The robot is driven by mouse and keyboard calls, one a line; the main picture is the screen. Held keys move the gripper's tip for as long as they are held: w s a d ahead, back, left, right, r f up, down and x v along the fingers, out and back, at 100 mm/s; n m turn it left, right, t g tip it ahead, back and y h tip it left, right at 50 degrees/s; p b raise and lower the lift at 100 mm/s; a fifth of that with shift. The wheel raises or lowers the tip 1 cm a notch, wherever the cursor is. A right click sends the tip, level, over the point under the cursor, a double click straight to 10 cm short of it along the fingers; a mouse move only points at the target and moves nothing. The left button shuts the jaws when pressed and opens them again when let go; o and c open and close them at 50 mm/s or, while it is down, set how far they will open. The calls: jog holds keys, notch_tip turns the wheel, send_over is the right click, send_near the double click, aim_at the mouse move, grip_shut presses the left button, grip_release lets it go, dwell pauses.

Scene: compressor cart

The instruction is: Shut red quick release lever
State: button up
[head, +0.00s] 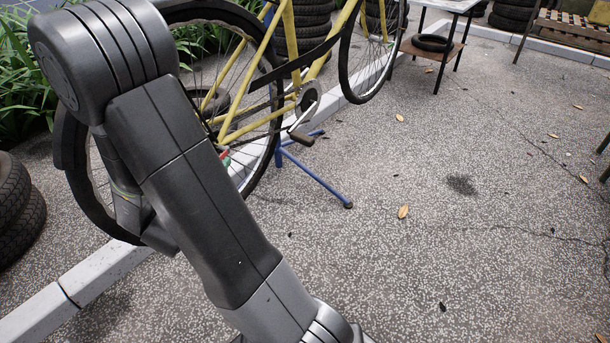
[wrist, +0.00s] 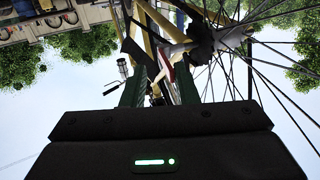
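The red quick release lever (head: 223,153) shows as a small red piece at the rear hub of the yellow bicycle (head: 285,75), just past the edge of my arm. In the wrist view the red and white lever (wrist: 171,73) lies near the hub, ahead of the gap between my fingers and closer to the right one. My gripper (wrist: 158,88) has two dark green fingers set apart, with a gap between them. I cannot tell whether a finger touches the lever. In the head view my arm hides most of the gripper and part of the rear wheel.
A blue repair stand (head: 318,180) holds the bicycle, one leg reaching out over the paving. Spokes and the hub (wrist: 205,38) are close to my fingers. Tyres (head: 18,210) stand at the left. The paved ground to the right is mostly clear.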

jog(key=shift+w+d+n+g+y+p, duration=1.7)
jog(key=shift+d+n+g+y, duration=2.1)
jog(key=shift+n+y, duration=4.7)
jog(key=s+d+m+p, duration=0.1)
jog(key=s+d, duration=0.1)
jog(key=d, duration=0.4)
jog(key=s+d+m+p, duration=0.2)
jog(key=d, duration=0.5)
jog(key=shift+s+d, duration=0.25)
